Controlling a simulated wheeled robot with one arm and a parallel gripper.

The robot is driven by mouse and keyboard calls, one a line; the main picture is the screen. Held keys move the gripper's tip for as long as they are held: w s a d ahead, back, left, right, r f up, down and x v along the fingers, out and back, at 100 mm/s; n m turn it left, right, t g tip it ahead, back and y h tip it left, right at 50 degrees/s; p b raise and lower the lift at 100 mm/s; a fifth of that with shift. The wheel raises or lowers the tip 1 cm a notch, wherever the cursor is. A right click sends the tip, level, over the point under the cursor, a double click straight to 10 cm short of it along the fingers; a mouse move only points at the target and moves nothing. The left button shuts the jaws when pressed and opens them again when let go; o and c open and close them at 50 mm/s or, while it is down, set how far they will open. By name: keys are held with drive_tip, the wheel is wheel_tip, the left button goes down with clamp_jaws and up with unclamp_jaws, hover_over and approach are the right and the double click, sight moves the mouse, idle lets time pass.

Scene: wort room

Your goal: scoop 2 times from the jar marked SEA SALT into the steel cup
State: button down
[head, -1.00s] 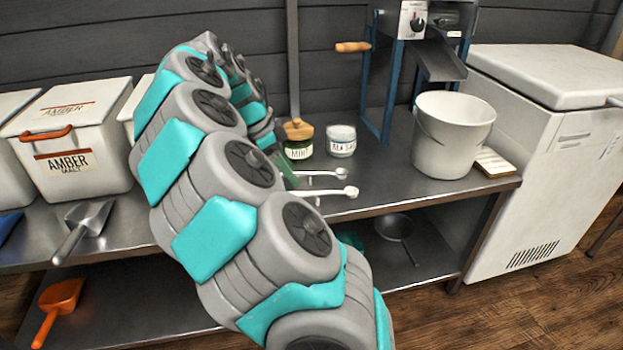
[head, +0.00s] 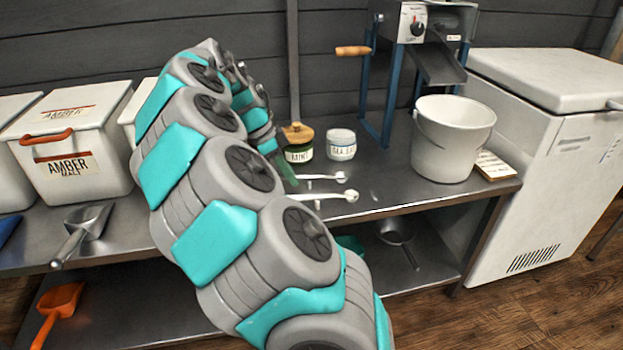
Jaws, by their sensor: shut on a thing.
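The jar marked SEA SALT (head: 341,145) stands on the steel bench right of the jar with the wooden lid; the edges of its label are hard to read, and I see no lid on it. Two white long-handled spoons lie in front of the jars, a smaller one (head: 320,177) and a larger one (head: 322,195). My arm reaches over the bench, its far end just left of the jars. My gripper is hidden behind my own arm, so what it holds does not show. I cannot make out the steel cup.
A wooden-lidded jar (head: 298,151) stands beside the salt. A dark green piece (head: 287,170) shows by my arm, not identifiable. A white bucket (head: 452,140) and a mill (head: 438,60) stand to the right. A metal scoop (head: 82,228) and AMBER MALT bin (head: 75,140) are left.

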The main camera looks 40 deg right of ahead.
drive_tip(key=shift+r+p, duration=1.65)
drive_tip(key=shift+r, duration=1.4)
drive_tip(key=c, duration=1.5)
unclamp_jaws()
clamp_jaws()
